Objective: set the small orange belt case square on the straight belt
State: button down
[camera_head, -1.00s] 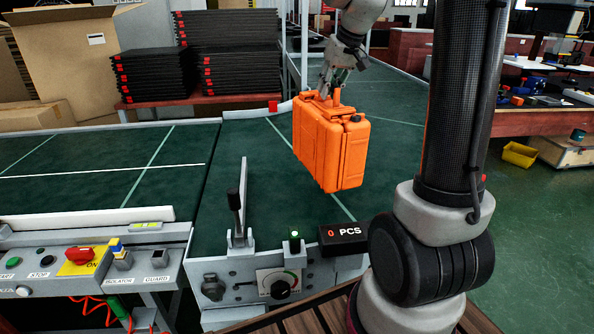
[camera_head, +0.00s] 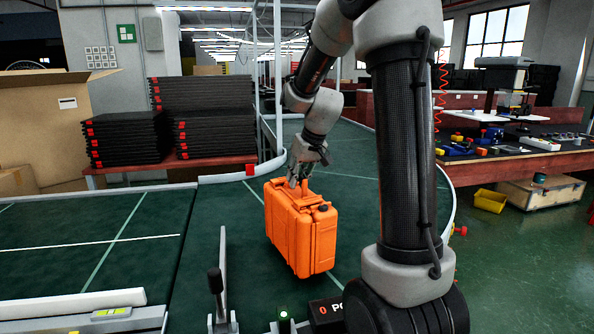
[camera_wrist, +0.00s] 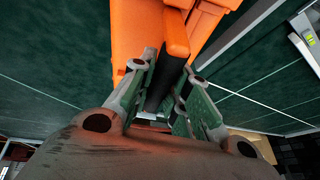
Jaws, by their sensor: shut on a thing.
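The orange case (camera_head: 300,235) hangs upright by its top handle from my gripper (camera_head: 304,180), over the green curved part of the conveyor in the head view. Whether its bottom edge touches the belt, I cannot tell. In the wrist view, the fingers of my gripper (camera_wrist: 165,95) are shut on the case's handle (camera_wrist: 176,38), and the orange case body (camera_wrist: 138,30) lies beyond it. The straight belt (camera_head: 75,235), green with white lines, runs off to the left of the case in the head view. Its surface is bare there.
A lever (camera_head: 217,290) and a counter box (camera_head: 326,312) stand at the conveyor's near edge. A low rail (camera_head: 75,304) runs along the straight belt's front. Stacks of black trays (camera_head: 205,110) and a cardboard box (camera_head: 55,115) stand behind the belt.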

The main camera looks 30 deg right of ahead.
jog(key=shift+f, duration=1)
jog(key=c, duration=1.4)
grip_release()
jog(key=shift+o, duration=0.2)
